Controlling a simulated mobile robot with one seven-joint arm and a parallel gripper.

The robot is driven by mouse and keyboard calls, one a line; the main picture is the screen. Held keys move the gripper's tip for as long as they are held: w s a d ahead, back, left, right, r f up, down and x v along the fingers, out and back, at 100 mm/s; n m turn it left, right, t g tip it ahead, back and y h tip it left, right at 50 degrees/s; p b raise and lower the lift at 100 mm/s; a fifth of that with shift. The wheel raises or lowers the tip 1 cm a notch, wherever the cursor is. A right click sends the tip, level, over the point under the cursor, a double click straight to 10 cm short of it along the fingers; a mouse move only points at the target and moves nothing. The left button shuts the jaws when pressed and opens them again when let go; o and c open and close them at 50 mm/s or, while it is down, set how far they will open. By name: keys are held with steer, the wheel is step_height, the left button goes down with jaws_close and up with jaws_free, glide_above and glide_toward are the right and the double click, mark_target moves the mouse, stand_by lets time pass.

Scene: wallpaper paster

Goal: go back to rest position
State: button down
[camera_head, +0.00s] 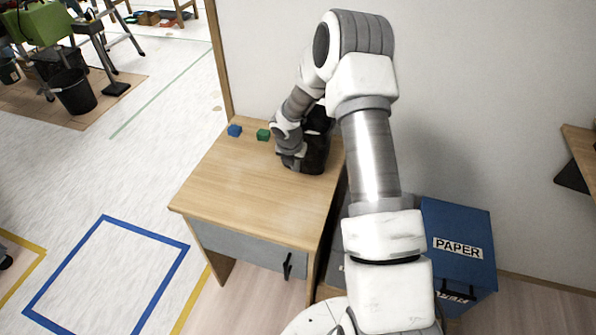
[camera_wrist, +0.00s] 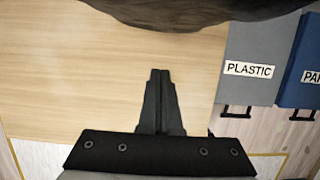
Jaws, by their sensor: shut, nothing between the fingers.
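My gripper (camera_wrist: 160,74) is shut and empty in the wrist view, its two dark fingers side by side over the bare wooden desk top. In the head view my arm reaches over the desk (camera_head: 235,185) and bends down near its back right part. The fingertips cannot be made out there.
A blue block (camera_head: 234,130) and a green block (camera_head: 263,135) lie at the desk's back edge. A blue PAPER bin (camera_head: 458,222) and a grey PLASTIC bin (camera_wrist: 250,90) stand right of the desk. A wall rises behind the desk.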

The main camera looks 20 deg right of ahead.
steer(key=s+a+r+m, duration=0.1)
steer(key=s+r+m, duration=0.4)
steer(key=r, duration=0.5)
steer(key=s+r+m+t+h, duration=0.1)
steer(key=s+r+m, duration=0.3)
steer(key=r, duration=0.5)
steer(key=s+a+r+m, duration=0.1)
steer(key=s+r+m, duration=0.4)
steer(key=r, duration=0.5)
steer(key=s+a+r+m+t+y, duration=0.1)
steer(key=s+a+r+m, duration=0.1)
steer(key=s+m, duration=0.5)
steer(key=s+a+r+m+y, duration=0.2)
steer(key=s+m, duration=0.5)
steer(key=s, duration=0.5)
step_height(320, 180, up, 2)
steer(key=shift+a+r+m+t, duration=0.15)
steer(key=shift+a+m+t, duration=0.25)
steer(key=shift+a, duration=0.1)
